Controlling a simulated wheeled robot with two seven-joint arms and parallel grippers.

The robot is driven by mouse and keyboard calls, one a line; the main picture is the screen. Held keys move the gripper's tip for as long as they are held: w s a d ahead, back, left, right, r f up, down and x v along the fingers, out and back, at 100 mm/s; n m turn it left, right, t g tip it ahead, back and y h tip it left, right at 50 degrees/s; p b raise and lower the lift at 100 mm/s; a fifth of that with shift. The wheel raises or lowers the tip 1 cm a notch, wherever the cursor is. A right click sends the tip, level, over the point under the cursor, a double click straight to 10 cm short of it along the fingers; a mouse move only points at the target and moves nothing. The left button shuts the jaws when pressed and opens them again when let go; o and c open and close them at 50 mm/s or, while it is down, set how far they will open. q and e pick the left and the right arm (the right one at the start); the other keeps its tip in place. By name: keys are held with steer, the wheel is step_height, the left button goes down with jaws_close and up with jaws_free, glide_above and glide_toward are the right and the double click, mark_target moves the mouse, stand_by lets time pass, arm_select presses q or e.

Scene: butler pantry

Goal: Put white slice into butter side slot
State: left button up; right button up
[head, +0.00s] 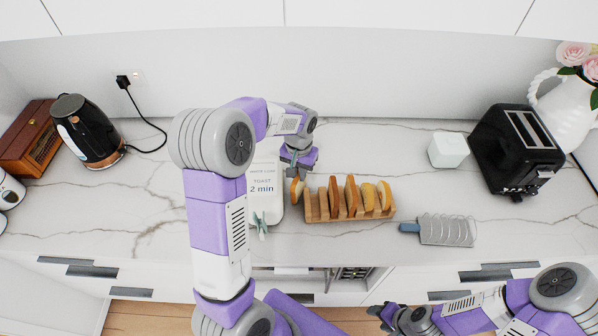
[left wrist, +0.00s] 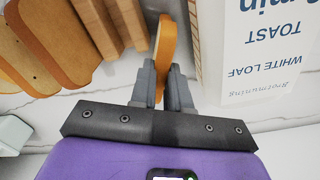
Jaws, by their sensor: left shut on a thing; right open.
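My left gripper (head: 298,170) is shut on a slice (head: 297,190) with a pale face and an orange-brown crust. In the left wrist view, the slice (left wrist: 166,40) stands upright between the gripper's fingertips (left wrist: 162,88). It is at the left end of the wooden toast rack (head: 318,214); I cannot tell whether it touches the rack. The rack's wooden bars (left wrist: 122,22) also show in the left wrist view. Several other slices (head: 351,194) stand in the rack, some browner and some paler yellow. My right gripper (head: 385,316) is open and empty in front of the counter.
A white card reading "white loaf toast 2 min" (head: 264,190) stands left of the slice. A kettle (head: 90,130) stands far left.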

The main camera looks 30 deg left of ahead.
arm_select(q)
steer(key=shift+f, duration=0.2)
steer(key=o, duration=0.7)
steer(key=shift+o, duration=0.2)
steer(key=shift+r, duration=0.15)
